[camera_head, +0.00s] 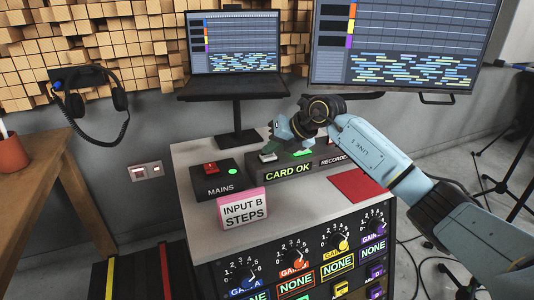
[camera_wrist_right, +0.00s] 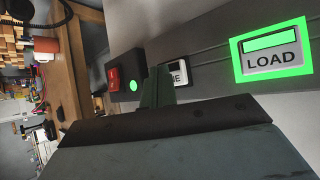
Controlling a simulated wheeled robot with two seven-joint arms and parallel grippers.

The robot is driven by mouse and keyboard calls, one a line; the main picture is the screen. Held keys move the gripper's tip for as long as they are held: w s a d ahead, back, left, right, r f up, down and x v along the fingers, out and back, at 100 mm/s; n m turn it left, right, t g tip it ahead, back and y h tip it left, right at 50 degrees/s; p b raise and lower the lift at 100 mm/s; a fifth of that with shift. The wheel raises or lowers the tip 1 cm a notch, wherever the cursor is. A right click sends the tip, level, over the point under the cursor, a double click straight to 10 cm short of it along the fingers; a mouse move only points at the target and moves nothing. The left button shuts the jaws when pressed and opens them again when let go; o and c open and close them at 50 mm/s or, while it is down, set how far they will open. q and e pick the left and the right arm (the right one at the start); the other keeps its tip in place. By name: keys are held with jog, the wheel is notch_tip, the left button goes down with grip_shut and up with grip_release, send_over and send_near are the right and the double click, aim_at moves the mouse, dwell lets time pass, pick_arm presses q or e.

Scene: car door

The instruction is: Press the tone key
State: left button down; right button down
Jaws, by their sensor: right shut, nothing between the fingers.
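The tone key appears to be the pale key (camera_head: 267,156) at the left end of the dark box (camera_head: 290,166) labelled CARD OK and RECORDER. In the right wrist view a white key (camera_wrist_right: 177,74) shows only the letters "NE", its left part hidden behind my finger. My right gripper (camera_head: 271,142) is shut and empty, its tips pointing down close above the pale key. It also shows in the right wrist view (camera_wrist_right: 158,85), overlapping the key. I cannot tell whether it touches. My left gripper is not in view.
The LOAD key (camera_wrist_right: 272,53) glows green beside the white key. A MAINS box (camera_head: 215,181) with a red switch and green lamp stands left. A laptop (camera_head: 233,89) stands behind.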

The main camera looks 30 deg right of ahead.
aim_at(272, 157)
jog(key=shift+r+p, duration=0.4)
jog(key=shift+p, duration=0.1)
notch_tip(272, 157, up, 6)
jog(key=p, duration=0.5)
jog(key=shift+r, duration=0.1)
dwell(0.4)
